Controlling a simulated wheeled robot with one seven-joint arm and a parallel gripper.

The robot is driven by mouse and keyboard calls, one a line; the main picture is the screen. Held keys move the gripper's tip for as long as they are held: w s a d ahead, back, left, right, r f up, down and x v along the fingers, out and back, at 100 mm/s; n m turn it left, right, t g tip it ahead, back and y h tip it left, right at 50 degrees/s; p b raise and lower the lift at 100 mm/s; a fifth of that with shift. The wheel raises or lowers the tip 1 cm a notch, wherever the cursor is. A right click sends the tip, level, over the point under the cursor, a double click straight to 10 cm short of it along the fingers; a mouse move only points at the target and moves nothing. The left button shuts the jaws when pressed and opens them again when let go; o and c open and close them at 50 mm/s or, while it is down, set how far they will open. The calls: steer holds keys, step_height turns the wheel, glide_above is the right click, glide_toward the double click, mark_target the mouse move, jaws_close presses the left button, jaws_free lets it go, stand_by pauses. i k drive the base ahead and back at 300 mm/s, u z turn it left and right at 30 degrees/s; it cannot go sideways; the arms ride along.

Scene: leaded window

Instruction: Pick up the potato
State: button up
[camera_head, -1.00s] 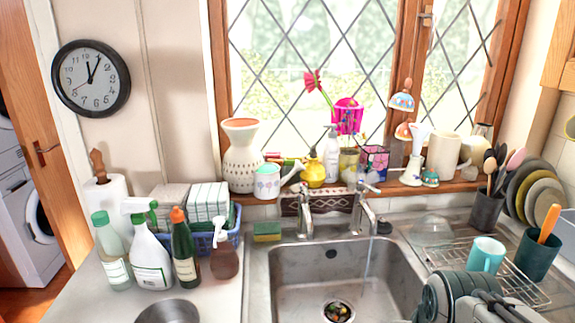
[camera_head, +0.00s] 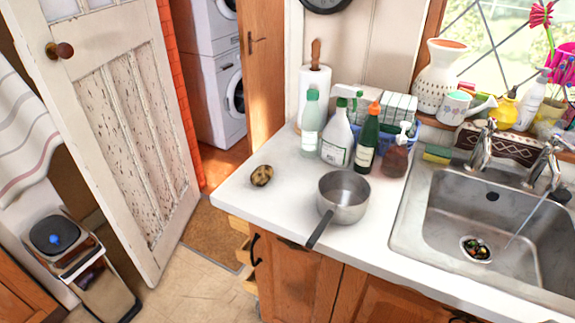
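The potato (camera_head: 262,176) is a small brown, mottled lump. It lies on the white countertop (camera_head: 285,212), near the counter's left edge. It is left of a metal saucepan and in front of the bottles, apart from both. Nothing covers it. My gripper is not in view now.
The saucepan (camera_head: 346,196) has its dark handle pointing toward the front edge. Bottles (camera_head: 337,138) and a paper towel roll (camera_head: 315,92) stand behind. The sink (camera_head: 485,225) is at right. A worn white door (camera_head: 120,130) and a bin (camera_head: 85,265) are at left, with floor between door and counter.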

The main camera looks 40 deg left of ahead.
mark_target(260, 177)
steer(key=z, duration=2.65)
steer(key=k, duration=2.75)
steer(key=u, duration=1.55)
steer(key=i, duration=0.5)
steer(key=z, duration=0.05)
